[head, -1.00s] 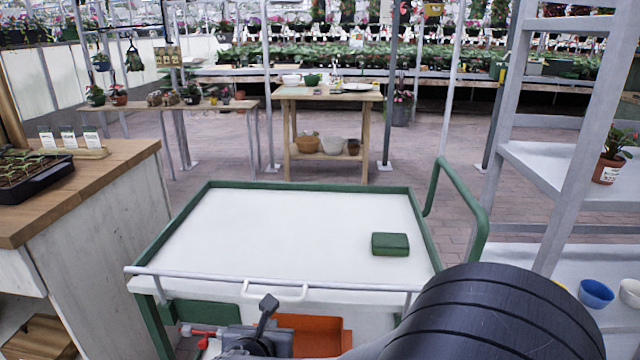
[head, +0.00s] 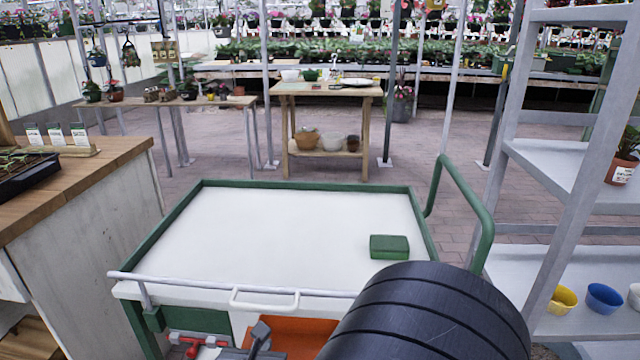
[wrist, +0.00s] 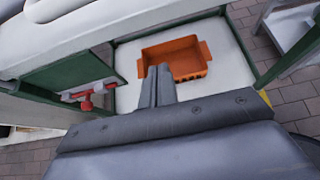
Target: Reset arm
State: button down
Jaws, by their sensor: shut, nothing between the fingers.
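My gripper (wrist: 158,80) shows in the wrist view with its two fingers together and nothing between them. It points toward an orange bin (wrist: 178,60) on the cart's lower shelf, and its fingertips overlap the bin's near left edge in that view. In the head view part of my gripper (head: 258,338) shows at the bottom, in front of the cart. My dark arm link hides the cart's lower right part. The white-topped cart with a green rim (head: 300,185) stands in front of me.
A green box (head: 389,247) lies on the cart top. A wooden counter (head: 110,160) stands at left. A grey shelf rack (head: 560,160) at right holds a yellow bowl (head: 563,299) and a blue bowl (head: 604,297). Paved floor is free behind the cart.

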jog(key=s+r+p, duration=0.1)
jog(key=s+p, duration=0.1)
jog(key=s, duration=0.7)
jog(key=shift+s+a+r, duration=0.2)
jog(key=shift+a+r, duration=0.05)
jog(key=shift+a, duration=0.1)
